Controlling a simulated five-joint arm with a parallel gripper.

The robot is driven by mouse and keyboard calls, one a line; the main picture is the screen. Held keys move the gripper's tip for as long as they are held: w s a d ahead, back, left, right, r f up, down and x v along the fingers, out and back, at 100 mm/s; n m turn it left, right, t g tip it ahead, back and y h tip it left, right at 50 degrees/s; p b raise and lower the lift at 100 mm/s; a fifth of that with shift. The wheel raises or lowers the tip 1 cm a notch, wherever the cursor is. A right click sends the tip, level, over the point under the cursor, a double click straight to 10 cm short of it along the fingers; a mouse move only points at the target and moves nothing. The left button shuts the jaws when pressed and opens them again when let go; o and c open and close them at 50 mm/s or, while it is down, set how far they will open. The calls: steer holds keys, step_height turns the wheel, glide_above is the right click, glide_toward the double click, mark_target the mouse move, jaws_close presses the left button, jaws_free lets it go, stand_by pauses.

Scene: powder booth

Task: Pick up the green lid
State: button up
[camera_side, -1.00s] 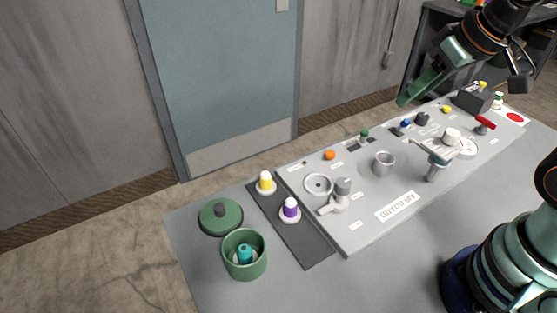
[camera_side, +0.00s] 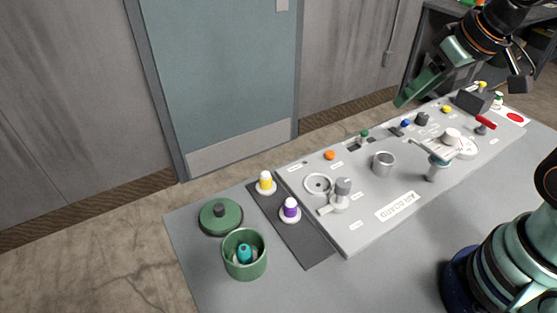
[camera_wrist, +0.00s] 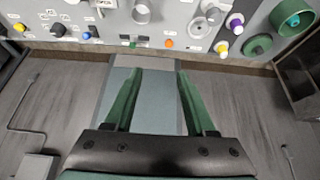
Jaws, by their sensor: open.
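The green lid (camera_side: 221,217) is a round disc with a dark knob on top. It lies flat on the grey table at its left end, beside the green pot. The lid also shows in the wrist view (camera_wrist: 257,45) at the upper right. The green pot (camera_side: 245,262) stands open with a teal-topped piece (camera_side: 244,254) inside. My gripper (camera_side: 401,102) is in the air above the far right part of the board, well away from the lid. In the wrist view my gripper (camera_wrist: 158,72) shows two green fingers spread apart with nothing between them.
A light board (camera_side: 390,208) with knobs, levers and cups fills the middle of the table. A yellow-topped piece (camera_side: 265,183) and a purple-topped piece (camera_side: 290,210) stand on a dark strip between the board and lid. The table's near left part is bare.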

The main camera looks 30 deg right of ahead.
stand_by(0.3)
steer(key=n+g, duration=0.6)
steer(key=n, duration=0.9)
glide_above(218, 207)
step_height(218, 207, down, 12)
steer(key=f, duration=0.5)
steer(key=shift+s+f, duration=0.25)
steer(key=shift+w+f, duration=0.15)
steer(key=shift+f, duration=1.3)
steer(key=shift+w+f, duration=0.1)
steer(key=shift+f, duration=1.35)
steer(key=shift+c, duration=0.3)
